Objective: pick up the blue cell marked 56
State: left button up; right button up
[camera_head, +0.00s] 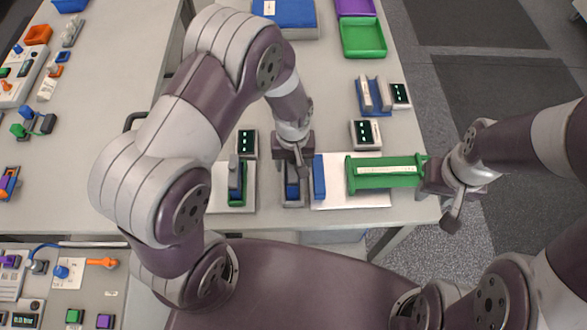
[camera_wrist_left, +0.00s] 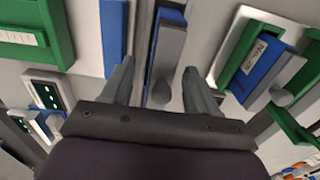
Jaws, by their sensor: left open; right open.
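A blue cell (camera_head: 292,190) stands in a grey holder below my left gripper (camera_head: 297,170). In the left wrist view this cell (camera_wrist_left: 170,42) shows between the two open, empty fingers of the left gripper (camera_wrist_left: 158,80). A second blue cell (camera_head: 319,176) is just right of it on a white plate. A third, labelled blue cell (camera_wrist_left: 262,62) sits in a green fixture in the left wrist view. I cannot read 56 on any cell. My right gripper (camera_head: 453,196) is open beside the right end of a green tray; contact is unclear.
The green tray (camera_head: 358,184) lies over a white plate (camera_head: 348,202) near the front edge. A green bin (camera_head: 363,38) is at the back. A fixture (camera_head: 236,182) stands left of my gripper.

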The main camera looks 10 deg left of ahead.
pick_arm(q)
notch_tip(320, 180, down, 3)
jog(key=shift+a+r, duration=0.15)
jog(key=shift+w+a+f, duration=0.1)
jog(key=shift+w+f, duration=0.15)
jog(key=shift+f, duration=0.2)
jog(key=shift+s+r, duration=0.1)
jog(key=shift+s, duration=0.05)
grip_shut()
jog(key=shift+w, duration=0.2)
